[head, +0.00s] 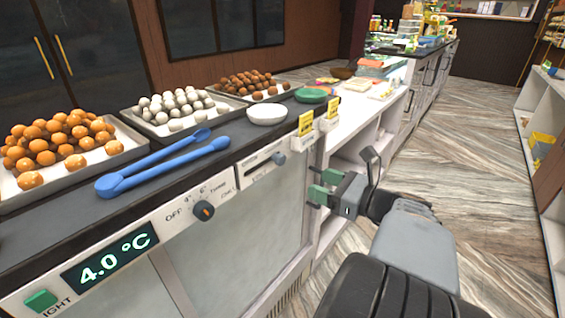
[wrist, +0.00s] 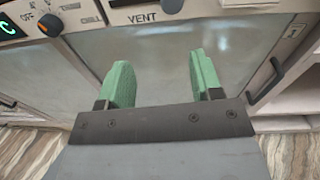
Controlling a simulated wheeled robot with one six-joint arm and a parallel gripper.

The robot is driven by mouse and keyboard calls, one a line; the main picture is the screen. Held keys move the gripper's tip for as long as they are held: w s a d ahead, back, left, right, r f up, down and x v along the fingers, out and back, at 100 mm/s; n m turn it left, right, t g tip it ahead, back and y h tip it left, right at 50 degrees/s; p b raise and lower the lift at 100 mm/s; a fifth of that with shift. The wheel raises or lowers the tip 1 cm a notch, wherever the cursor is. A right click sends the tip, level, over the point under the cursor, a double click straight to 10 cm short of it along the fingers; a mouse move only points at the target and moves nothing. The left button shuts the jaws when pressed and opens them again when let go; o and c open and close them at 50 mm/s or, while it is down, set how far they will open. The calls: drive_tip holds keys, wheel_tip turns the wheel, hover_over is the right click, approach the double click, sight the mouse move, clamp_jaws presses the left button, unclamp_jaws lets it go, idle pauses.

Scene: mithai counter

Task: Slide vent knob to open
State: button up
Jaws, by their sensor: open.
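The vent knob (head: 278,158) is a small grey-blue slider knob on the white front panel of the counter. It sits toward the right end of a dark horizontal slot (head: 258,169). In the wrist view the knob (wrist: 172,6) shows at the top edge, partly cut off, right of the slot and above the "VENT" label (wrist: 142,18). My gripper (head: 324,185) has green fingertips, spread apart and empty. It is to the right of the knob in the head view. In the wrist view my gripper (wrist: 160,75) points at the cabinet front below the knob, without touching it.
A rotary dial (head: 204,210) and a temperature display (head: 110,257) are left of the slot. Blue tongs (head: 160,165), sweet trays (head: 65,180) and a white bowl (head: 267,114) stand on the counter. A dark door handle (wrist: 266,80) is right of my fingers. The floor to the right is clear.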

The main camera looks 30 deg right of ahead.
sight(283, 160)
drive_tip(key=shift+m+t, duration=0.5)
drive_tip(key=shift+m, duration=0.1)
drive_tip(key=x, duration=0.8)
drive_tip(key=d+p+x, duration=0.1)
drive_tip(key=x, duration=0.3)
drive_tip(key=shift+w+r, duration=0.35)
drive_tip(key=shift+w, duration=0.3)
clamp_jaws()
